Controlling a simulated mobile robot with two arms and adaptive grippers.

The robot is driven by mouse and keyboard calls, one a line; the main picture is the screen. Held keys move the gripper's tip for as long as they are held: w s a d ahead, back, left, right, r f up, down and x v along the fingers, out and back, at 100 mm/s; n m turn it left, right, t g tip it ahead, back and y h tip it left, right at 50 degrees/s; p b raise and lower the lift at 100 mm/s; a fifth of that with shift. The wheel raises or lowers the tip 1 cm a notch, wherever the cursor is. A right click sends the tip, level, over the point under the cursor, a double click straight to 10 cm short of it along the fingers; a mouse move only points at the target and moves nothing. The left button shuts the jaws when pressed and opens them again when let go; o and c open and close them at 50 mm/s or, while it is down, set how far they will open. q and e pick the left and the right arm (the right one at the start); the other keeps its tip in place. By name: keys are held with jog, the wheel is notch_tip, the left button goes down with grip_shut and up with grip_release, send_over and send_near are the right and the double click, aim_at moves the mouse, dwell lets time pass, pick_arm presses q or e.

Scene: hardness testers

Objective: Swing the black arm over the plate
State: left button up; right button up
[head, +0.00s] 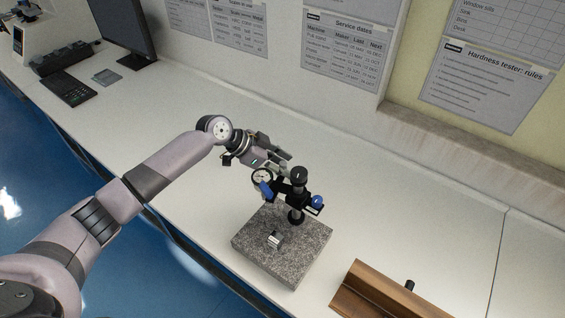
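A grey granite plate (301,262) lies on the bench with a small metal block (275,240) on it. A dark upright post (297,213) stands near the plate's back edge. The black arm (282,187) reaches left from the post and carries a round white-faced dial gauge (262,176). In the picture the gauge shows beyond the plate's back edge. Blue knobs show at the arm's left end and right of the post. My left gripper (284,163) is just behind the gauge and arm; its fingertips are partly hidden, and contact is unclear. My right gripper is out of view.
A brown wooden box or tray (380,297) stands at the front right of the bench. A monitor (124,29), a keyboard (67,88) and a tester are far left. The wall rises behind the bench (420,220).

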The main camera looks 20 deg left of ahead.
pick_arm(q)
jog(key=shift+c, duration=0.4)
grip_shut()
